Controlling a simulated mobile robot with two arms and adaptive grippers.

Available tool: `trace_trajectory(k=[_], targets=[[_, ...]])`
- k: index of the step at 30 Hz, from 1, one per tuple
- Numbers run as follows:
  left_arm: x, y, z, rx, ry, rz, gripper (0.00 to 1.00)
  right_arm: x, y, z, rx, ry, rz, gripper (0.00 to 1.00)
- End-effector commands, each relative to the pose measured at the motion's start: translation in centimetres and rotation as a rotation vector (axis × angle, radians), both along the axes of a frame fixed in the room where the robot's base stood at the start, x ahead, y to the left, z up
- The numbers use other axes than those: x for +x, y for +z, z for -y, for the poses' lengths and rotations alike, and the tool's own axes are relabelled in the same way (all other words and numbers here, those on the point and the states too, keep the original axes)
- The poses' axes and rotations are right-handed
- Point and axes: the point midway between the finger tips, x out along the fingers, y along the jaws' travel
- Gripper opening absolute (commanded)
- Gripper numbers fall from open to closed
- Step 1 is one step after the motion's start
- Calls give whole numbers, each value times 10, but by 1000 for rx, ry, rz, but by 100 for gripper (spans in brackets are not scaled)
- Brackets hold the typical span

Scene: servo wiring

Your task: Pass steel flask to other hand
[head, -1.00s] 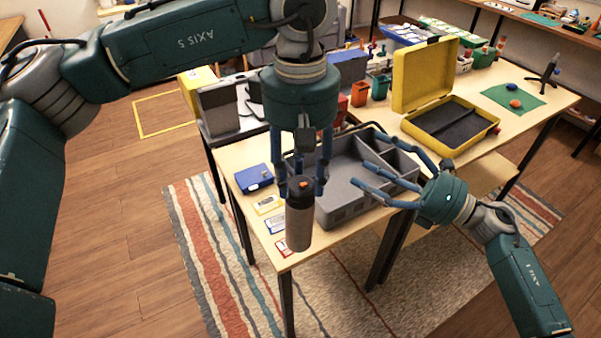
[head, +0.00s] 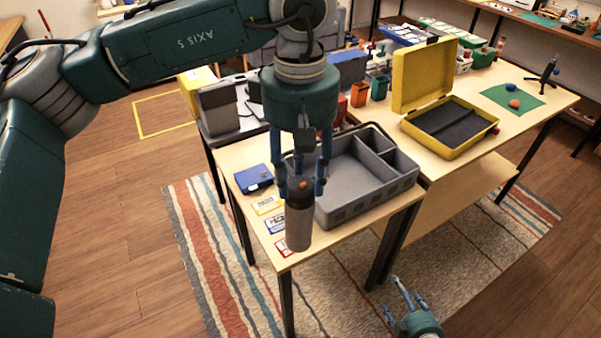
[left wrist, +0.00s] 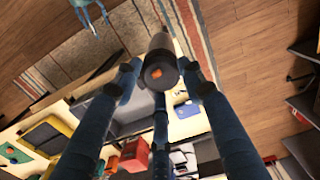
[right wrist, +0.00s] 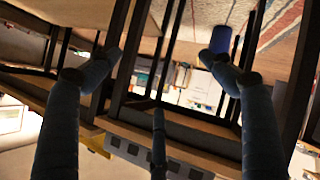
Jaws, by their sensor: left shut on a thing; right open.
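The steel flask (head: 298,226) is a grey cylinder with a dark cap and an orange dot on top. My left gripper (head: 300,188) is shut on its upper part and holds it upright by the front edge of the near table. In the left wrist view the flask (left wrist: 160,66) is between the blue fingers, seen from the cap end. My right gripper (head: 404,296) is open and empty, low at the bottom of the head view, apart from the flask. The right wrist view shows its spread fingers (right wrist: 158,80) with nothing between them.
A grey compartment tray (head: 365,205) stands on the near table, right behind the flask. A blue box (head: 252,178) and several small cards lie to the left. An open yellow case (head: 470,145) is on the right table.

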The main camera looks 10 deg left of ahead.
Motion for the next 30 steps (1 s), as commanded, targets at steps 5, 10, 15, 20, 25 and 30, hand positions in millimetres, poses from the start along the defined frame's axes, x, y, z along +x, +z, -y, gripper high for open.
trace_trajectory(k=[5,10,15,20,25,30], targets=[[0,1,0,-1,0,1,0,-72,-69,10,69,-141,-208,81],[0,1,0,-1,0,1,0,-147,-122,15,120,-273,-394,81],[0,1,0,-1,0,1,0,-227,-164,15,161,-401,-572,81],[0,1,0,-1,0,1,0,-307,-193,10,190,-518,-735,81],[0,1,0,-1,0,1,0,-378,-209,4,211,-623,-874,81],[0,1,0,-1,0,1,0,-420,-216,-2,220,-685,-955,81]])
